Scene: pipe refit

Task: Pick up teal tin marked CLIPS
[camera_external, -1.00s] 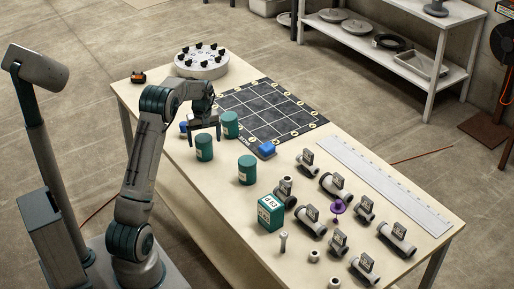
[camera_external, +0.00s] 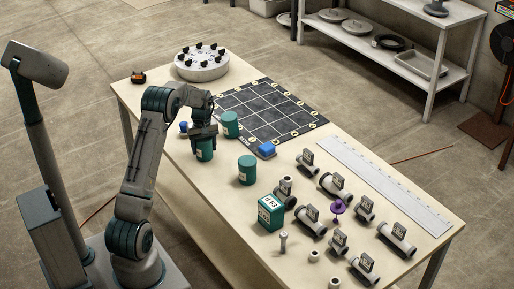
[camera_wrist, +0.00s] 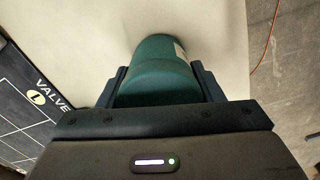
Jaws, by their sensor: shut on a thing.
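A teal tin (camera_external: 204,152) stands on the table at its left side in the external view, and my gripper (camera_external: 204,146) is around it from above. In the wrist view the teal tin (camera_wrist: 158,72) sits between the two fingers of my gripper (camera_wrist: 160,88), with part of a pale label at its right edge. The jaws are shut on it. Its marking cannot be read. Two more teal tins stand close by, one behind to the right (camera_external: 231,124) and one in front to the right (camera_external: 246,169).
A teal box (camera_external: 270,212) and several grey pipe fittings (camera_external: 335,184) stand to the right. A round white tray (camera_external: 202,66) is at the far left.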

